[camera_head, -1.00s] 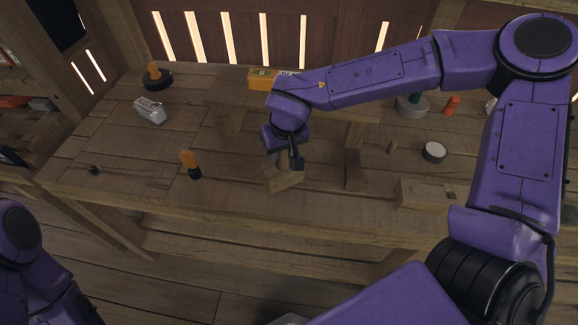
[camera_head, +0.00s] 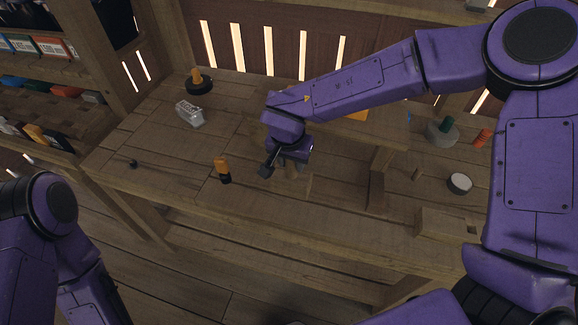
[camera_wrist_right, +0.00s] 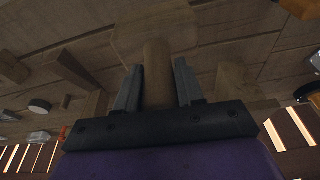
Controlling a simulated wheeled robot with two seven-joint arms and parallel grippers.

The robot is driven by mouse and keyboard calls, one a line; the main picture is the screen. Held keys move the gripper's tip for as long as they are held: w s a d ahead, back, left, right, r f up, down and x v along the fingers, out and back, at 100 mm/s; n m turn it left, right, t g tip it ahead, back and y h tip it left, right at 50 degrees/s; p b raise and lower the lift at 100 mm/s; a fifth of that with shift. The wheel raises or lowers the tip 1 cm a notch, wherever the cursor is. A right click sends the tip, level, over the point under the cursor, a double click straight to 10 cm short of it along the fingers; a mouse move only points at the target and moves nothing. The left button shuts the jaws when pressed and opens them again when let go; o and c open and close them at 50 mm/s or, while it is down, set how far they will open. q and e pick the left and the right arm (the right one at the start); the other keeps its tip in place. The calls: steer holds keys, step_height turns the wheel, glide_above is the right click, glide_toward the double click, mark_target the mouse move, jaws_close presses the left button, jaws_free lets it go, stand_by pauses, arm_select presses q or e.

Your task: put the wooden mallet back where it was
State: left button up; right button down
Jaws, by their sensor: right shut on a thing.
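The wooden mallet is in my right gripper (camera_head: 276,168), over the front middle of the workbench (camera_head: 330,235). In the right wrist view its round handle (camera_wrist_right: 157,75) is between the two fingers of the gripper (camera_wrist_right: 157,88), and its blocky wooden head (camera_wrist_right: 155,30) is beyond the fingertips. In the head view the mallet (camera_head: 304,183) is partly hidden by the gripper and blends with the bench wood. I cannot tell whether its head touches the bench top. My left arm shows at the lower left, but its gripper is out of view.
An orange-handled tool (camera_head: 222,170) stands left of my right gripper. A metal-grey block (camera_head: 190,113) and a black round base with an orange knob (camera_head: 200,84) are farther back. A white-topped round tin (camera_head: 459,184) and a wooden block (camera_head: 447,224) are at right.

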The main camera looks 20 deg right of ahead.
mark_target(290, 169)
steer(key=x, duration=0.3)
steer(key=p+x, duration=0.1)
steer(key=shift+w+a+f, duration=0.25)
steer(key=shift+w+a, duration=0.05)
steer(key=shift+w, duration=0.15)
steer(key=shift+f, duration=0.3)
steer(key=c, duration=0.7)
jaws_free()
steer(key=shift+f, duration=0.15)
steer(key=b+v, duration=0.1)
steer(key=v, duration=1.1)
